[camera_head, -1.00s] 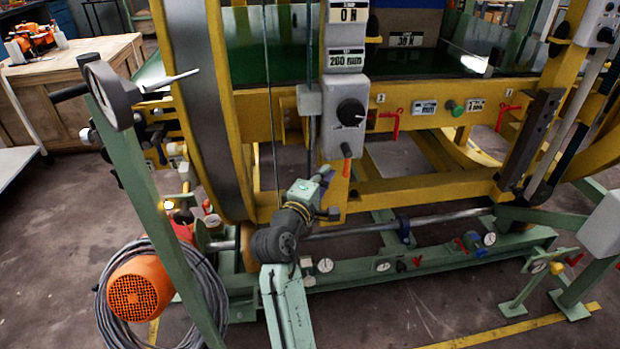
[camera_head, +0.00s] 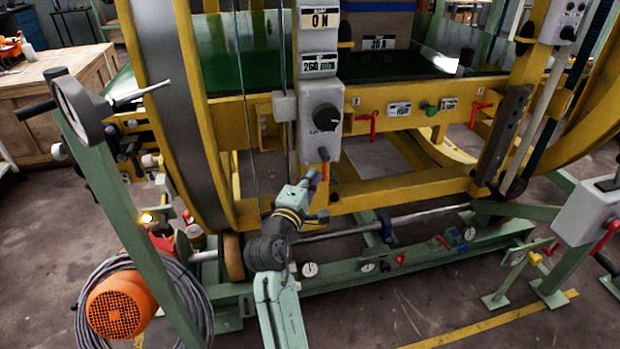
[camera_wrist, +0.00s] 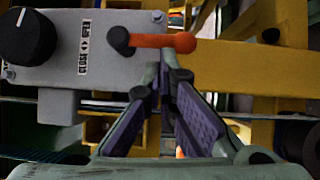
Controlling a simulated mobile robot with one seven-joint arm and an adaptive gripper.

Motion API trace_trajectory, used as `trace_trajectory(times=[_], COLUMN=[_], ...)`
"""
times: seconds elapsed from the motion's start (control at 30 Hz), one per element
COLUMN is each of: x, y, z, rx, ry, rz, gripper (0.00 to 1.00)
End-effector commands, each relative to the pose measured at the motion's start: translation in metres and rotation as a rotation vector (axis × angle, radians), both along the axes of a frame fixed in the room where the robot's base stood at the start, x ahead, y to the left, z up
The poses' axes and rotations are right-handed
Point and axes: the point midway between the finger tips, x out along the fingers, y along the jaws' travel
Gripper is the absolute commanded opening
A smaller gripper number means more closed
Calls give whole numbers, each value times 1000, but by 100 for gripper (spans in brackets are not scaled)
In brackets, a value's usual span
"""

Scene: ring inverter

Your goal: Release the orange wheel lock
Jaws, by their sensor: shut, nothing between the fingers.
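An orange lever (camera_head: 324,159) sticks out from the lower end of the grey control box (camera_head: 321,118) on the yellow frame. I cannot tell whether the tips touch the lever.
A black knob (camera_wrist: 27,34) sits on the same box. Red levers (camera_head: 373,124) and a green button (camera_head: 431,110) line the yellow beam to the right. A large ring (camera_head: 175,110) stands to the left. An orange motor (camera_head: 118,305) and coiled cable (camera_head: 190,290) lie at lower left.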

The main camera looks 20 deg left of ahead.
Motion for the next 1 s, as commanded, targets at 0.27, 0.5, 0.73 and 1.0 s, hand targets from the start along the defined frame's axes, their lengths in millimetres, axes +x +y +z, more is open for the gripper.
trace_trajectory(times=[0.27, 0.5, 0.73, 1.0], x=[1, 3, 4, 7], y=[-2, -4, -6, -10], z=[-3, -6, -7, -10], rx=[-38, -79, -124, -189], ry=[-23, -50, -82, -127], rz=[-1, -1, -1, -2], gripper=[0, 0, 0, 0])
